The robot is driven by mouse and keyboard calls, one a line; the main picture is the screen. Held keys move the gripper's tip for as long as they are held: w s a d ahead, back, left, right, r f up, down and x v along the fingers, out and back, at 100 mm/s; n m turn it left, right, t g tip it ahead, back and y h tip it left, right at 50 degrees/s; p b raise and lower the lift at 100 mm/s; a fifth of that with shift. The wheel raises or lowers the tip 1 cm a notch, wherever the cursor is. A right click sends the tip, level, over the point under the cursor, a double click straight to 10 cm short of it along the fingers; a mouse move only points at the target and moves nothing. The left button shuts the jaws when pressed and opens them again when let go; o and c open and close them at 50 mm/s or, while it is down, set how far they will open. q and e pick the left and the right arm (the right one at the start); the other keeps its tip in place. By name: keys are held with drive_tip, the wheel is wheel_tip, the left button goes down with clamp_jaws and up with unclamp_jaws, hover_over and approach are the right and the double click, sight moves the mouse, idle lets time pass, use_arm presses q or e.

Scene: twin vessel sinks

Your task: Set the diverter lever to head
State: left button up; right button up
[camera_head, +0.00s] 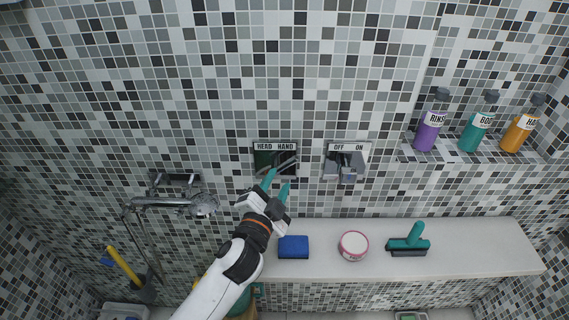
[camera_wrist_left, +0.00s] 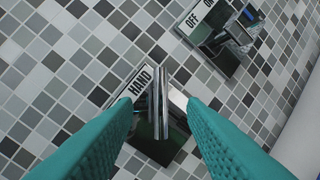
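The diverter plate (camera_head: 263,159) is dark with a light strip marked HEAD on the left and HAND on the right. Its metal diverter lever (camera_head: 287,162) slants up to the right, towards the HAND side. In the left wrist view the lever (camera_wrist_left: 165,100) shows as a bright bar beside the HAND label, and the HEAD label is hidden. My left gripper (camera_head: 280,177) is open just below and in front of the plate. Its teal fingers (camera_wrist_left: 160,103) appear on either side of the lever with gaps; I cannot tell how deep the lever lies between them. My right gripper is not in view.
An OFF/ON valve plate (camera_head: 346,160) with its own lever is close on the right. A hand shower (camera_head: 180,203) hangs left. Below is a ledge (camera_head: 460,262) with a blue sponge (camera_head: 293,247), a round tub (camera_head: 353,245) and a teal squeegee (camera_head: 408,241). Bottles stand upper right.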

sight(287, 166)
use_arm(q)
drive_tip(key=x, duration=0.6)
drive_tip(key=shift+w+d+p, duration=0.1)
drive_tip(key=shift+w+p, duration=0.05)
drive_tip(key=shift+p, duration=0.25)
drive_tip(key=shift+c, duration=0.2)
clamp_jaws()
